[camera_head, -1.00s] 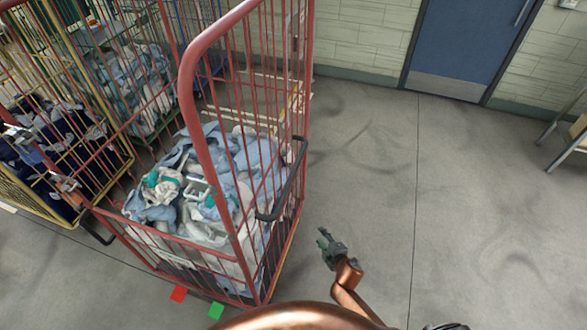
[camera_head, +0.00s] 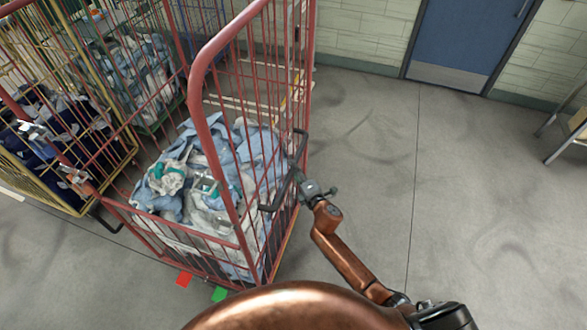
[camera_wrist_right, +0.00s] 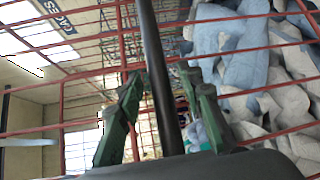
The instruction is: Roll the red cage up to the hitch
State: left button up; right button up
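The red cage (camera_head: 225,129) stands upright at centre left in the head view, holding pale blue and white cloths (camera_head: 235,160). A black handle bar (camera_head: 271,207) is on its right side, and another (camera_head: 103,222) is at its left. My right gripper (camera_head: 309,186) is at the right handle. In the right wrist view its two green fingers (camera_wrist_right: 162,80) stand apart, with the dark bar (camera_wrist_right: 152,45) passing between them and gaps visible on both sides. I cannot tell whether either finger touches it. My left gripper is not clearly visible. I cannot make out a hitch.
A yellow cage (camera_head: 63,193) with dark blue cloths and a green-framed cage (camera_head: 151,125) with pale cloths stand at left. A blue door (camera_head: 463,40) is behind.

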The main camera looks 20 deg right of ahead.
jog(key=shift+w+a, duration=0.1)
jog(key=shift+w, duration=0.3)
jog(key=shift+c, duration=0.4)
grip_shut()
